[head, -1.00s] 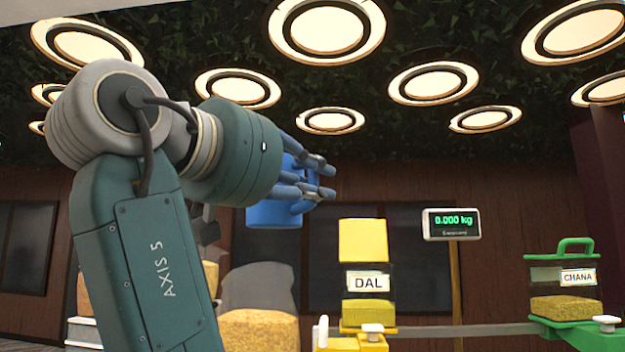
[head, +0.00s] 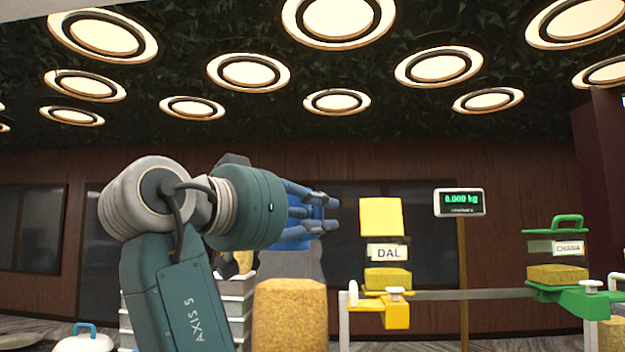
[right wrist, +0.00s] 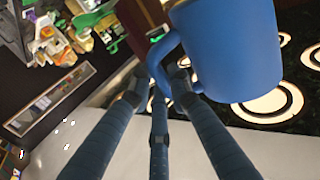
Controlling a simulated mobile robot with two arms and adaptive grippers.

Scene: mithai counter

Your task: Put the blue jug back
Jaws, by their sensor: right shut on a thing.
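My right gripper (head: 326,212) is raised in front of the counter in the head view, its fingers pointing right. It is shut on the blue jug (head: 296,236), which is mostly hidden behind the fingers and wrist there. In the right wrist view the jug (right wrist: 232,50) fills the upper right. Its handle (right wrist: 160,62) lies at the fingertips (right wrist: 168,85), which grip it. The jug's inside is not visible. My left gripper is not in view.
A yellow DAL dispenser (head: 381,217) stands right of my gripper, then a scale display (head: 459,203) and a green CHANA dispenser (head: 557,275). A tall golden grainy block (head: 289,318) stands below the jug. Grey stacked trays (head: 240,296) and a blue-handled lid (head: 84,343) are at lower left.

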